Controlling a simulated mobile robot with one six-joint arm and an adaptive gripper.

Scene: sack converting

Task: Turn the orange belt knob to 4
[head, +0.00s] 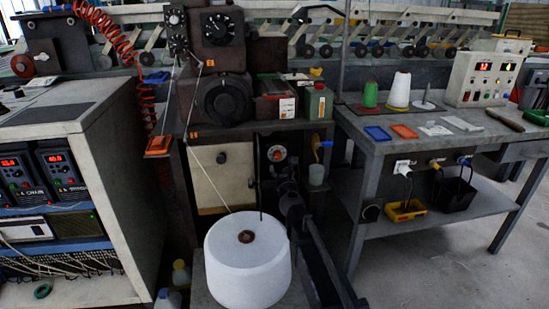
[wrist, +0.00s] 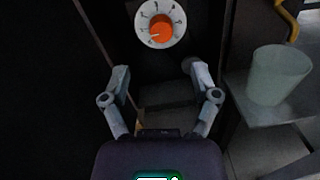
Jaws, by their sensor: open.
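The orange belt knob (wrist: 161,31) sits on a white round dial with dark marks, at the top of the wrist view. The dial's figures and the knob's setting are too small to read surely. In the head view the knob (head: 278,154) is on the dark machine front, right of a cream panel. My gripper (wrist: 161,76) is open and empty in the wrist view. Its two fingers are spread below the dial in the picture, apart from the knob. In the head view my dark arm comes up from below, and its fingers are hard to make out near the knob.
A translucent cup (wrist: 278,75) stands on a small shelf right of my gripper. A yellow-orange handle (head: 322,147) is just right of the knob. A large white spool (head: 248,268) stands below, with a thread running up from it. A workbench (head: 372,150) is at right.

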